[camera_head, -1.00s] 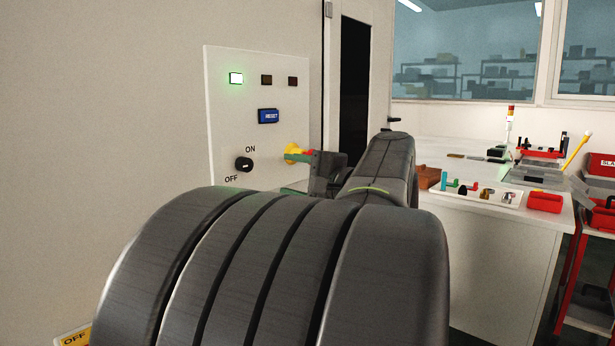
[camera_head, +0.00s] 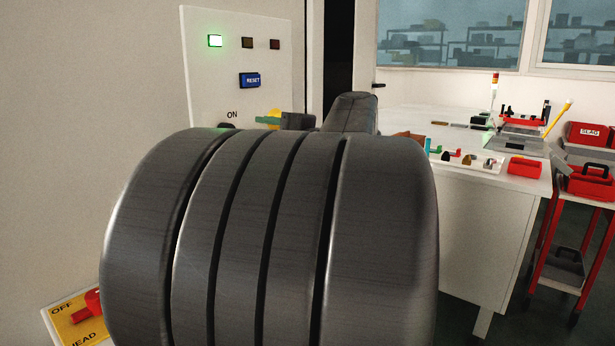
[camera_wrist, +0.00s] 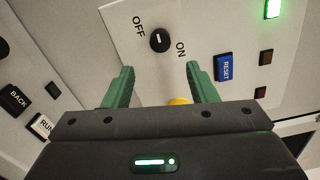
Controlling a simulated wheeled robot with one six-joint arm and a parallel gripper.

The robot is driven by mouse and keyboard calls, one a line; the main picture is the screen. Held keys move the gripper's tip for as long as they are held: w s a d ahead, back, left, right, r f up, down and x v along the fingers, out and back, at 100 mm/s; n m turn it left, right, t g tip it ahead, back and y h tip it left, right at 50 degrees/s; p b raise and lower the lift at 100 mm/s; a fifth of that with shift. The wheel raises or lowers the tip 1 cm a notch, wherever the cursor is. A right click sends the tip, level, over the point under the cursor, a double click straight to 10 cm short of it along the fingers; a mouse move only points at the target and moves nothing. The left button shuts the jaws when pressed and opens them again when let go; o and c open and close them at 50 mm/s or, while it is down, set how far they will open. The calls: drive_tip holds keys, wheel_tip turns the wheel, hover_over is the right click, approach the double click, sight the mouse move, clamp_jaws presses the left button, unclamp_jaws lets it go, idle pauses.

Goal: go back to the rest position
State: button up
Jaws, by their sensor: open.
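My gripper (camera_wrist: 161,68) is open in the wrist view, its two green fingers apart. No object is gripped between the fingertips. A white panel (camera_head: 198,75) stands ahead of the gripper. In the wrist view the panel's black OFF/ON knob (camera_wrist: 160,40) lies beyond the fingertips. A yellow part (camera_wrist: 179,101) shows between the fingers, mostly hidden by the gripper body. In the head view the gripper (camera_head: 268,120) is small, and my arm hides much of it and the knob's lower part.
The panel has a lit green lamp (camera_head: 215,41), two dark lamps and a blue RESET button (camera_head: 249,80). A yellow OFF sign (camera_head: 70,312) is at lower left. A white bench (camera_head: 470,190) with parts and a red cart (camera_head: 540,250) stand right.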

drive_tip(key=x, duration=0.9)
drive_tip(key=shift+w+a, duration=0.25)
drive_tip(key=shift+d, duration=0.1)
drive_tip(key=v, duration=1.4)
drive_tip(key=w+a+m+p, duration=0.8)
drive_tip(key=a+m+p, duration=0.3)
drive_tip(key=m+p, duration=0.6)
drive_tip(key=shift+a+p, duration=0.2)
drive_tip(key=shift+p, duration=2.35)
drive_tip(key=shift+w+f, duration=0.1)
drive_tip(key=shift+f, duration=0.05)
